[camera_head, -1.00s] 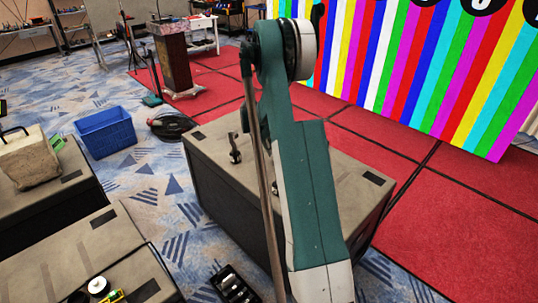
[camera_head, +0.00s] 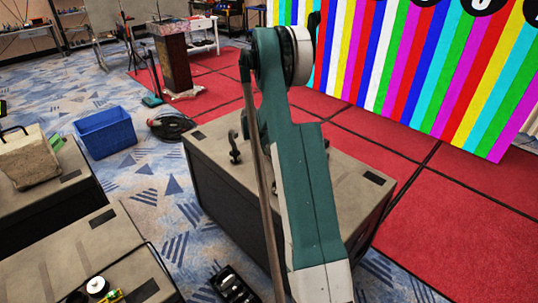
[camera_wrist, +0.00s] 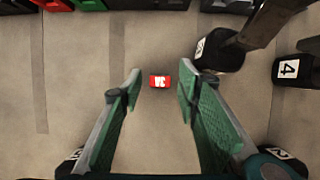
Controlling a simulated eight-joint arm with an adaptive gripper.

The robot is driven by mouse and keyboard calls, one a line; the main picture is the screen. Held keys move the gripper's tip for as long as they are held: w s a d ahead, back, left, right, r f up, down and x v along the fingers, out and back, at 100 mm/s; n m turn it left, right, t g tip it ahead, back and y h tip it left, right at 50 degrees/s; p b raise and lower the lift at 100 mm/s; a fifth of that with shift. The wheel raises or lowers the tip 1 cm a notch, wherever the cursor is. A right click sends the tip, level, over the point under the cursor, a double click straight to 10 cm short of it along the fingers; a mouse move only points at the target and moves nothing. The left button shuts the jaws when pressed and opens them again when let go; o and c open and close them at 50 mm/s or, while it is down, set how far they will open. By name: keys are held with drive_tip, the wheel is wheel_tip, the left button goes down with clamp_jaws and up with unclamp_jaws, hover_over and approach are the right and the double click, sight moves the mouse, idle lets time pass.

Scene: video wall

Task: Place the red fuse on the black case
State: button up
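The red fuse (camera_wrist: 160,82) is a small red block with white marking. In the wrist view it lies on a beige-grey surface, centred between my fingertips with clear gaps on both sides. My gripper (camera_wrist: 159,88) is open, with its green pads apart and nothing held. I cannot tell how high the fingertips are above the fuse. In the head view a large black case (camera_head: 235,215) with a beige-grey top stands behind my arm. My arm covers part of its top. The fuse and the gripper's fingers cannot be made out in the head view.
In the wrist view, black parts with number labels, one marked 4 (camera_wrist: 290,70), stand right of the fuse. Red and green items (camera_wrist: 55,5) line the top edge. In the head view a blue bin (camera_head: 106,132) and a video wall (camera_head: 420,65) stand farther off.

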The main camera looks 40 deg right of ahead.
drive_tip(key=shift+r, duration=0.15)
drive_tip(key=p+v, duration=0.2)
drive_tip(key=v, duration=1)
drive_tip(key=shift+r, duration=0.1)
idle(0.7)
